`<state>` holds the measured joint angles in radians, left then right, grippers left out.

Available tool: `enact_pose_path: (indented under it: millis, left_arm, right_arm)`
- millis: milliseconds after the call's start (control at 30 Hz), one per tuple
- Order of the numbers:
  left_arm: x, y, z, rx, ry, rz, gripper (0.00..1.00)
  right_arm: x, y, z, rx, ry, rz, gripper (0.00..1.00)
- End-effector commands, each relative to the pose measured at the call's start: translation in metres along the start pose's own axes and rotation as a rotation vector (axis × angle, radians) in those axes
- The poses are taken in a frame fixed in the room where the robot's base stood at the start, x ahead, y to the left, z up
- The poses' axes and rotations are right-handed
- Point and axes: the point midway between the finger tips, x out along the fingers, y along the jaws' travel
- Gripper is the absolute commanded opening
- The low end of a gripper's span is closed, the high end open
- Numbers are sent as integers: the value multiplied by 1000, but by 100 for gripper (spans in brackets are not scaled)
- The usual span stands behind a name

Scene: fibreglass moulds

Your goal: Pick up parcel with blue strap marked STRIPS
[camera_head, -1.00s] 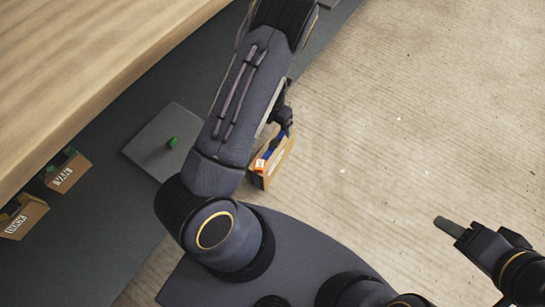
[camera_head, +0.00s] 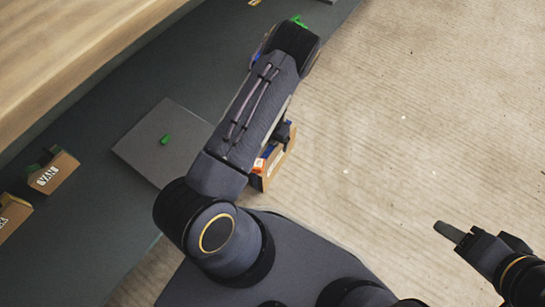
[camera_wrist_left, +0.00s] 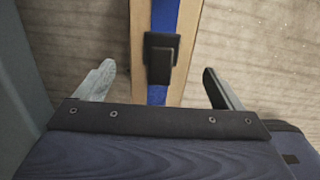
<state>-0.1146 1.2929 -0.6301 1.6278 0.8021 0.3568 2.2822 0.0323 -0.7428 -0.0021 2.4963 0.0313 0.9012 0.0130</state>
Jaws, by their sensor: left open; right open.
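A brown parcel (camera_head: 274,174) with a blue strap and an orange label is partly hidden behind my left arm in the head view. White lettering on it is too small to read. In the left wrist view the parcel (camera_wrist_left: 183,70) runs up the middle, with its blue strap (camera_wrist_left: 164,15) and a black buckle-like piece (camera_wrist_left: 161,58). My left gripper (camera_wrist_left: 160,83) is open, one finger on each side of the parcel, with gaps between. In the head view that gripper is mostly hidden by the arm. My right gripper (camera_head: 482,240) is open and empty, well right of the parcel.
A grey plate (camera_head: 185,122) with a green piece (camera_head: 166,139) lies left of my arm. A carton (camera_head: 53,171) and another carton (camera_head: 10,216) stand by the wooden bench (camera_head: 80,50) at left. The pale floor (camera_head: 420,110) at right is clear.

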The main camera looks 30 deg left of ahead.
Motion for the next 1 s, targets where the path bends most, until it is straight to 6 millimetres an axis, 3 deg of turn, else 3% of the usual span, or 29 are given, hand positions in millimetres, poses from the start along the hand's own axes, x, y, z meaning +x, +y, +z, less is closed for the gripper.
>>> enact_pose_path:
  millis: [33,233,533,1000]
  left_arm:
    - [15,0,-1,0,2,0,89]
    - [51,0,0,1,1,0,89]
    - [56,0,0,1,-1,1,89]
    - [56,0,0,0,0,0,29]
  right_arm:
    - [8,4,4,0,0,0,50]
    - [23,11,12,0,0,0,50]
    - [24,11,12,0,0,0,50]
    - [24,11,12,0,0,0,50]
